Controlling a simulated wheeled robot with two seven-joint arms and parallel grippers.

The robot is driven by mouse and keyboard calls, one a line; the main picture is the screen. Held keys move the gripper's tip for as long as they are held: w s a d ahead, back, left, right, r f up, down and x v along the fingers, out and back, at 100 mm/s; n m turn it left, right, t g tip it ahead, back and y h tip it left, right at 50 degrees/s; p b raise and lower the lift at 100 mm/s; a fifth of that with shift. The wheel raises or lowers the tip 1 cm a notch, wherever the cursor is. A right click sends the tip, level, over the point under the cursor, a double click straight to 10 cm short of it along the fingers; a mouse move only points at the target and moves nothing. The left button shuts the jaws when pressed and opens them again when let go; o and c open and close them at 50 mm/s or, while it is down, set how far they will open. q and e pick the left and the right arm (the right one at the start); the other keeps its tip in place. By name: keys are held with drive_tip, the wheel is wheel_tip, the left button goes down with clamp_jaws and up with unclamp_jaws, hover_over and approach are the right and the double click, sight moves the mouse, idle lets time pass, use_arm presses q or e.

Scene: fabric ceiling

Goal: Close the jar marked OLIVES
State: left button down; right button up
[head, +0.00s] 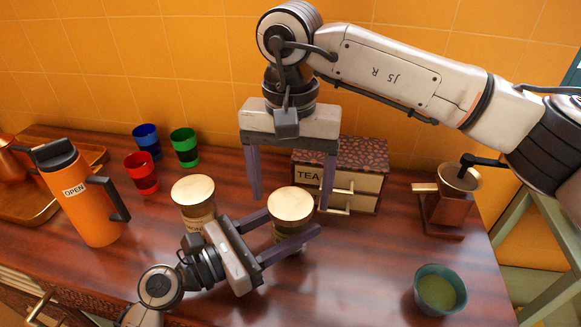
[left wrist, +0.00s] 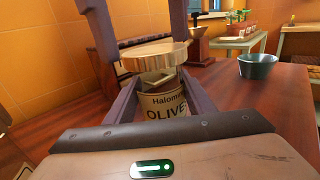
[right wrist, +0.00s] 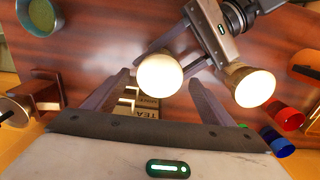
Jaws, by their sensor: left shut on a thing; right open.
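The OLIVES jar (left wrist: 165,104) stands on the wooden counter, its label partly hidden by my left gripper (left wrist: 165,82). My left gripper also shows in the head view (head: 293,224), shut around the jar's body. A round golden lid (head: 290,202) sits over the jar's mouth; the left wrist view shows it (left wrist: 153,54) above the jar's pale neck. I cannot tell how tightly it is seated. My right gripper (right wrist: 160,78) points down from above, open, its fingers on either side of the lid (right wrist: 159,74) and apparently not touching it.
A second lidded jar (head: 193,190) stands just left. Behind are blue (head: 147,140), red (head: 141,172) and green (head: 185,147) cups and a TEA drawer box (head: 355,180). An orange flask (head: 85,205) is left; a grinder (head: 447,205) and teal bowl (head: 438,289) are right.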

drive_tip(key=shift+f, duration=0.7)
drive_tip(key=c, duration=1.1)
drive_tip(key=m, duration=0.6)
drive_tip(key=shift+m, duration=0.4)
drive_tip(key=shift+c, duration=0.2)
drive_tip(key=m, duration=1.2)
drive_tip(key=shift+m, duration=0.4)
drive_tip(key=m, duration=0.8)
drive_tip(key=o, duration=1.2)
drive_tip(key=shift+c, duration=0.2)
